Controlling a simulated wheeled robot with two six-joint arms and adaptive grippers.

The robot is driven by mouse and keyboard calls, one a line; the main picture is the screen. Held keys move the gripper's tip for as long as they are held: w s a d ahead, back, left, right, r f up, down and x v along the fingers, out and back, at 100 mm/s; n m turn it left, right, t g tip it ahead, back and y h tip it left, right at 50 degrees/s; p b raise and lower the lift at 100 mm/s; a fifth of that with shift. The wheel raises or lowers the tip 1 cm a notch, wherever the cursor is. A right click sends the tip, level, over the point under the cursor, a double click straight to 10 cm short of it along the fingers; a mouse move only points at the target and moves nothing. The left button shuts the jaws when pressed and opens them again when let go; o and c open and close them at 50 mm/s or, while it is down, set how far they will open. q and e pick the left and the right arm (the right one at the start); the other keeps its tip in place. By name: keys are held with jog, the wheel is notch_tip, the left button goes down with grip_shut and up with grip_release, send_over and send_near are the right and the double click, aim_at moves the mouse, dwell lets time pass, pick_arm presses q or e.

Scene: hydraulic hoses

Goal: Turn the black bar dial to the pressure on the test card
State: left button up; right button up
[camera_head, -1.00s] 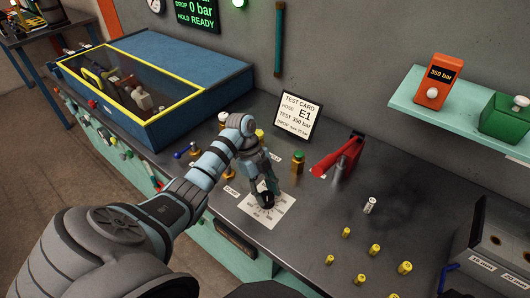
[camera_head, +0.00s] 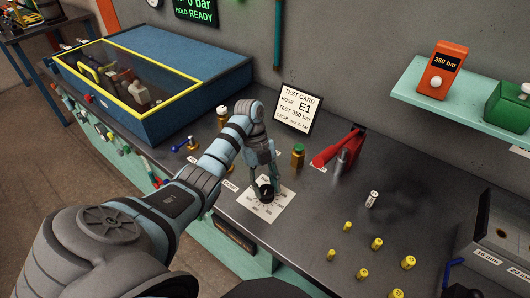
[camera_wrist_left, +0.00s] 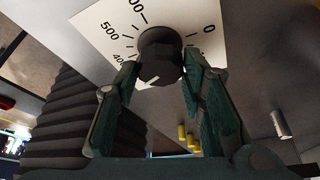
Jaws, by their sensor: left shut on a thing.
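The black bar dial (camera_head: 264,194) is a round black knob on a white scale plate (camera_head: 284,202) on the bench. My left gripper (camera_head: 264,183) reaches down over it from above. In the left wrist view its fingers (camera_wrist_left: 162,66) are on both sides of the dial (camera_wrist_left: 160,50), shut on it. A light mark shows on the knob's lower edge; 500, part of 400 and 0 are readable on the plate (camera_wrist_left: 92,22). Other scale numbers are hidden or too small. The test card (camera_head: 299,108) stands behind and reads hose E1, test 350 bar. My right gripper is out of view.
A red lever device (camera_head: 336,148) and a brass fitting with a green top (camera_head: 298,156) stand behind the dial. Yellow fittings (camera_head: 377,243) stand at the front right. A blue case (camera_head: 190,75) is at the left. An orange unit (camera_head: 441,70) reads 350 bar.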

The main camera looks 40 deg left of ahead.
pick_arm(q)
jog(key=o, duration=1.1)
jog(key=shift+o, duration=0.2)
